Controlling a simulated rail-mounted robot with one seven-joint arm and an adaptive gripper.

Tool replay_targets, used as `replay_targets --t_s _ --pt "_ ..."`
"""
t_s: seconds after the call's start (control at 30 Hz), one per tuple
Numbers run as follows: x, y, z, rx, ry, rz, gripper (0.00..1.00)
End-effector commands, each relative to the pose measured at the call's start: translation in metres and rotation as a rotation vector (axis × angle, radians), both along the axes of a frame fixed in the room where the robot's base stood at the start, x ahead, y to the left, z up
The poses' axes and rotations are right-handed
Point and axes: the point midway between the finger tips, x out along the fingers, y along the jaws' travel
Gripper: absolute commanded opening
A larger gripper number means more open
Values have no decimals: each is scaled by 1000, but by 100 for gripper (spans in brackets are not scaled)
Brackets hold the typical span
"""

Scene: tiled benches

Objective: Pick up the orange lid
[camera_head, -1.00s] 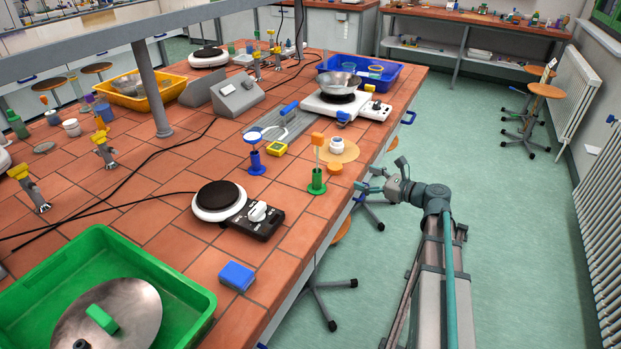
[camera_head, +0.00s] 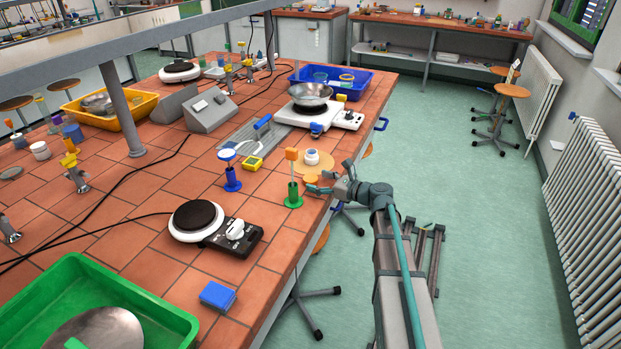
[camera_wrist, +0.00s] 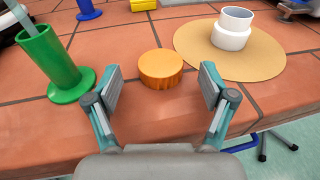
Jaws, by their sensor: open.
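The orange lid (camera_wrist: 160,68) is a short, round cylinder lying flat on the tiled bench near its edge. It also shows in the head view (camera_head: 311,178), small and close to my gripper (camera_head: 322,189). In the wrist view my gripper (camera_wrist: 160,86) is open and empty. Its two fingers point at the lid, one to the left and one to the right of it, with a gap on each side. The lid lies just ahead of and between the fingertips, and I see no contact.
A green stand (camera_wrist: 62,68) is left of the lid. A white jar (camera_wrist: 232,28) stands on a round tan mat (camera_wrist: 270,66) at right. A yellow block (camera_wrist: 143,4) is behind. The bench edge is close below my gripper. A hotplate (camera_head: 197,219) stands farther left.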

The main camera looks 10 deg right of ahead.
Motion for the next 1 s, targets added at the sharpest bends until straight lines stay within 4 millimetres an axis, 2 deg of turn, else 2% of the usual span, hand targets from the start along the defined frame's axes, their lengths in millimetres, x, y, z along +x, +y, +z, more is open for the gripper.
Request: replay_targets --t_s 0.1,0.37,0.6,1.0 --pt "10 9 -1 0 0 0 82" --pt "11 11 -2 0 0 -1 81" --pt "10 10 -2 0 0 -1 42" --pt "10 10 -2 -1 -1 0 41"
